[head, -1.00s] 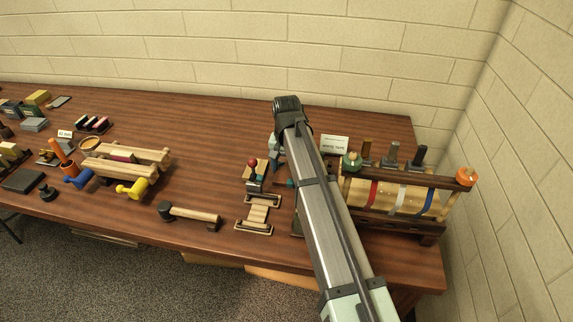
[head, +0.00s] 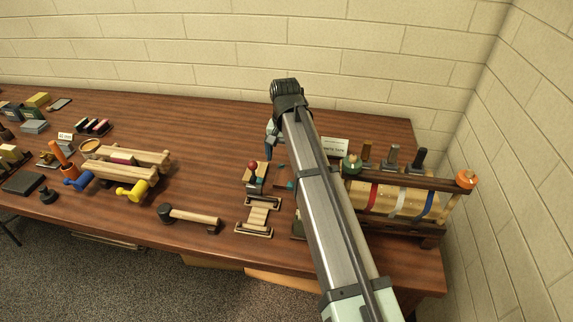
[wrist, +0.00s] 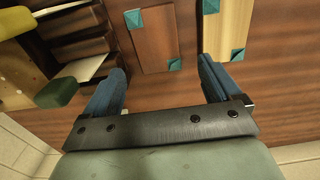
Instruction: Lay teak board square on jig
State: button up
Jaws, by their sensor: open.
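A reddish-brown board (wrist: 155,35) with teal corner pieces, likely the teak board, lies flat on the table in the wrist view. In the head view the brown board (head: 281,175) is partly hidden by my arm. A paler board (wrist: 225,35), also with teal corners, lies beside it. My gripper (wrist: 162,66) is open and empty, its blue fingers apart above the table at the wall-side end of the boards. In the head view a small slatted wooden frame (head: 258,216) with dark ends lies nearer the front edge; I cannot tell whether it is the jig.
A tape rack (head: 400,200) with coloured bands stands at the right, beside a white label card (head: 335,147). A red ball-topped piece (head: 252,168) is left of the arm. Bare table lies behind.

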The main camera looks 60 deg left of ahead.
notch_tip(320, 180, up, 8)
jog(key=shift+f, duration=0.15)
jog(key=shift+r, duration=0.3)
jog(key=shift+c, duration=1.2)
jog(key=s+d+f+t+y, duration=0.1)
jog(key=s+d+t+y, duration=0.2)
jog(key=s+d, duration=0.3)
send_near(285, 179)
jog(key=shift+x, duration=4.05)
jog(key=shift+c, duration=0.4)
